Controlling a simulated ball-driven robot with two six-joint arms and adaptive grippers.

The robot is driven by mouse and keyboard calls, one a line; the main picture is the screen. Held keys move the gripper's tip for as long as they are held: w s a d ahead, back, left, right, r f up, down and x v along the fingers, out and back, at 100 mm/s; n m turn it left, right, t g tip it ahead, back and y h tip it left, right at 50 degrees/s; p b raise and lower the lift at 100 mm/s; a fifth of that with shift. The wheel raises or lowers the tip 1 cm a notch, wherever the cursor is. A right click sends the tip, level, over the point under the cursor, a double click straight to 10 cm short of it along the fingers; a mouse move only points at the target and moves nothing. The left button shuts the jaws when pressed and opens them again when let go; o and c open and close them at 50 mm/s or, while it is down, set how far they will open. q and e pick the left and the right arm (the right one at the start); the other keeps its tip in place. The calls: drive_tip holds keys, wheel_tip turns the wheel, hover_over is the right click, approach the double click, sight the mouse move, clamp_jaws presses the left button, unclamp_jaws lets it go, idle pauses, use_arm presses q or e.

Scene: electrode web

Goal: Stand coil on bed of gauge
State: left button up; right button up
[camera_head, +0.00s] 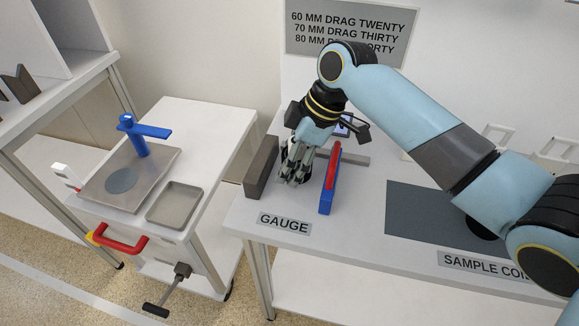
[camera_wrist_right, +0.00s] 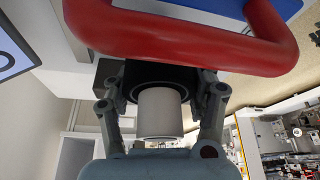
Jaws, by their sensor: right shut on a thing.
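My right gripper (camera_head: 296,166) reaches down over the gauge, between its dark grey block (camera_head: 262,165) and its blue jaw (camera_head: 327,196) with a red handle (camera_head: 334,165). In the wrist view the gripper (camera_wrist_right: 163,112) is shut on the coil, a black roll (camera_wrist_right: 152,74) around a pale core (camera_wrist_right: 160,110). The red handle (camera_wrist_right: 180,38) crosses close in front of it there. In the head view the fingers mostly hide the coil, and I cannot tell whether it touches the bed. My left gripper is not in view.
The gauge's small screen (camera_head: 343,124) stands behind the gripper. A dark mat (camera_head: 415,213) lies on the table to the right, partly under my arm. A white cart at left carries a metal plate (camera_head: 150,185) with a blue post (camera_head: 136,140) and a grey tray (camera_head: 175,204).

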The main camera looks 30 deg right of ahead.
wheel_tip(320, 180, down, 2)
drive_tip(key=shift+f, duration=0.1)
drive_tip(key=o, duration=1.4)
drive_tip(key=shift+c, duration=0.2)
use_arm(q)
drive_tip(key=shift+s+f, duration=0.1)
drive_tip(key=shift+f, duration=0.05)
use_arm(e)
drive_tip(key=shift+r, duration=0.2)
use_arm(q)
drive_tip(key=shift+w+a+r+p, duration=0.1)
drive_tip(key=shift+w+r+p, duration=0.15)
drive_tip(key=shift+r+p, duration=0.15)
use_arm(e)
drive_tip(key=v, duration=1.2)
drive_tip(key=shift+f, duration=0.15)
